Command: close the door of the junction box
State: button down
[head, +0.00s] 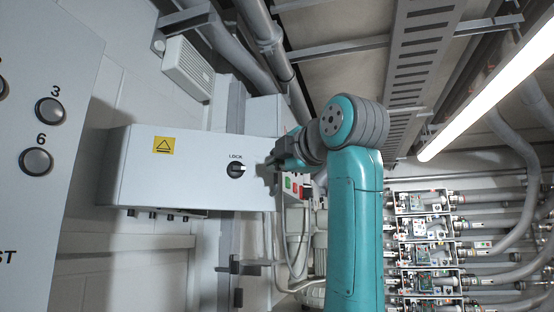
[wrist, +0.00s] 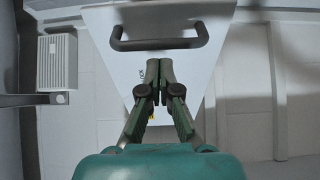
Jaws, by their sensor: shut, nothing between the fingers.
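The junction box (head: 195,185) is a light grey box on the wall, left of centre in the head view. Its front carries a yellow triangle label (head: 164,145) and a black knob (head: 237,170) marked LOCK. In the wrist view a pale panel (wrist: 195,70) with part of the same lettering and a black bar handle (wrist: 160,42) lies ahead. My gripper (head: 275,160) is at the right end of the box front; its shut, empty fingertips (wrist: 155,64) point at the panel, just below the handle in the picture. I cannot tell whether they touch it, or how far the door stands open.
A large panel with round buttons (head: 50,110) fills the near left. A small box with red and green buttons (head: 292,187) sits right of the junction box. Pipes (head: 275,45) and a cable tray (head: 415,60) run overhead. Open wired boxes (head: 425,228) line the right.

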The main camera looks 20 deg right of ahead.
jog(key=shift+w+d, duration=0.3)
jog(key=shift+w, duration=0.1)
